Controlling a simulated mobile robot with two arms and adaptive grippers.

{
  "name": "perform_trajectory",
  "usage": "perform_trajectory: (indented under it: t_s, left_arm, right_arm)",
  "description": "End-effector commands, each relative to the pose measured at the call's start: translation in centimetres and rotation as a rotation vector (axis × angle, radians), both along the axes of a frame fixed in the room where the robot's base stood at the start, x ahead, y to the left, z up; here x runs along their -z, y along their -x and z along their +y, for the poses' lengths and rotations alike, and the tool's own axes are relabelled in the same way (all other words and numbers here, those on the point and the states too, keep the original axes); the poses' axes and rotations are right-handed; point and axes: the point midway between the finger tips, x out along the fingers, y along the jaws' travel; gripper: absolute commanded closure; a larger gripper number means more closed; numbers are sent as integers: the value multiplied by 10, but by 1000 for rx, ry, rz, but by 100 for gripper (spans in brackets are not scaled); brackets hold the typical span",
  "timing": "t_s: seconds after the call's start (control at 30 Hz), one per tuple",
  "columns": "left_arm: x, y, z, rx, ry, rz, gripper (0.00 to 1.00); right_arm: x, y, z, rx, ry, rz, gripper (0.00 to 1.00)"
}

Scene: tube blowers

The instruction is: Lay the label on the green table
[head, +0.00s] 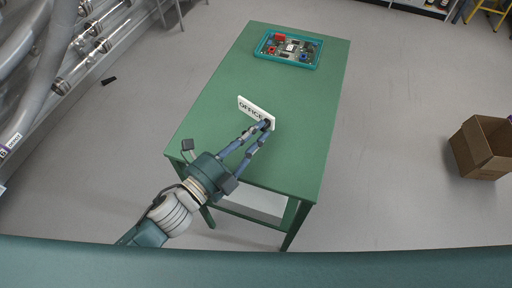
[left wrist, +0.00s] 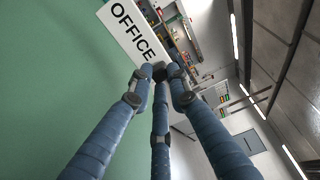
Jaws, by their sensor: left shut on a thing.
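The label (head: 252,108) is a white plate with the word OFFICE in black. My left gripper (head: 265,126) is shut on the label's right end, with the label reaching out to the left over the green table (head: 225,105). In the left wrist view the label (left wrist: 130,28) stands out from the fingertips (left wrist: 158,75), and the green tabletop (left wrist: 50,80) fills the left side. I cannot tell whether the label touches the table. My right gripper is not in view.
A teal tray (head: 317,60) with a circuit board (head: 289,47) lies at the table's far end. The middle of the tabletop is clear. A cardboard box (head: 480,148) stands on the floor at the right. Grey pipes (head: 40,70) run along the left.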

Motion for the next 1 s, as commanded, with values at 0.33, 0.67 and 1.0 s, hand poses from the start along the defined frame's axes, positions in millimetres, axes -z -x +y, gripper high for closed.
perform_trajectory:
  t_s: [0.33, 0.67, 1.0]
  left_arm:
    - [42, 0, 0, -1, 2, 3, 100]
    - [67, 0, 0, 1, 1, -2, 100]
    - [68, 0, 0, 0, 1, -1, 64]
  right_arm:
    - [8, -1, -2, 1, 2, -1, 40]
    - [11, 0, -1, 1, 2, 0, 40]
    - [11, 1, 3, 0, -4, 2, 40]
